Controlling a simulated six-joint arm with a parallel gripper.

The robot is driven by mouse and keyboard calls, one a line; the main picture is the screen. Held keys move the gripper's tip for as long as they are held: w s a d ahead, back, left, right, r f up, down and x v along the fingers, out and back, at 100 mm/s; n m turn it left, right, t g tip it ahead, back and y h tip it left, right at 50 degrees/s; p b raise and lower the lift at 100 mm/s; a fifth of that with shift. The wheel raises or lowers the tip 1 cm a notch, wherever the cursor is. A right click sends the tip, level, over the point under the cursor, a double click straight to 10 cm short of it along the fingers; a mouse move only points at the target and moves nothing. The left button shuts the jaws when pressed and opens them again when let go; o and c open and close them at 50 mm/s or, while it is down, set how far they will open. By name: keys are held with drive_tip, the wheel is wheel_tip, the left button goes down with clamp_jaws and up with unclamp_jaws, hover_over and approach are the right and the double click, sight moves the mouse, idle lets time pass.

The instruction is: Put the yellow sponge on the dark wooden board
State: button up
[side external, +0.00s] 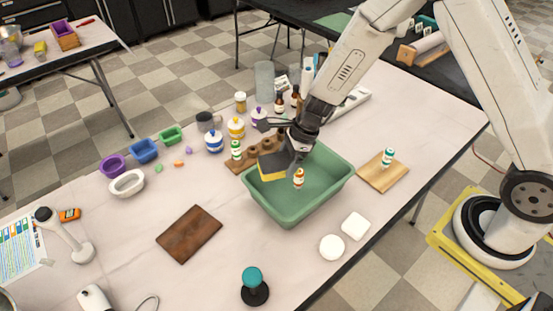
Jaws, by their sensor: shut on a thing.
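My gripper (277,148) is over the left back part of the green tub (338,186). It is shut on the yellow sponge (271,173), which shows a dark upper side and a yellow lower edge. The sponge is partly hidden by the gripper, and I cannot tell if it touches the tub's wall. The dark wooden board (189,234) lies flat and bare on the table, to the left and front of the tub.
A small orange-labelled bottle (299,179) shows at the tub. A wooden rack (236,163) and several bottles stand behind it. A teal-knobbed stamp (254,285) stands in front. A white dish (127,183) is at left. The table between tub and dark board is clear.

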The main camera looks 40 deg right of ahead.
drive_tip(key=s+a+n+g, duration=0.1)
drive_tip(key=s+a+n, duration=0.1)
drive_tip(key=a, duration=0.5)
drive_tip(key=s+a+n, duration=0.2)
drive_tip(key=s+a, duration=0.3)
drive_tip(key=a, duration=0.3)
drive_tip(key=shift+s+a+r+n+g, duration=0.2)
drive_tip(key=shift+s+a+n+g, duration=0.1)
drive_tip(key=shift+n+g, duration=0.1)
drive_tip(key=shift+w, duration=0.1)
hover_over(208, 231)
drive_tip(key=d, duration=0.1)
drive_tip(key=shift+d+f, duration=0.2)
drive_tip(key=shift+f, duration=4.6)
drive_tip(key=shift+a+f, duration=0.1)
drive_tip(key=shift+f, duration=1.65)
drive_tip(key=shift+f, duration=0.15)
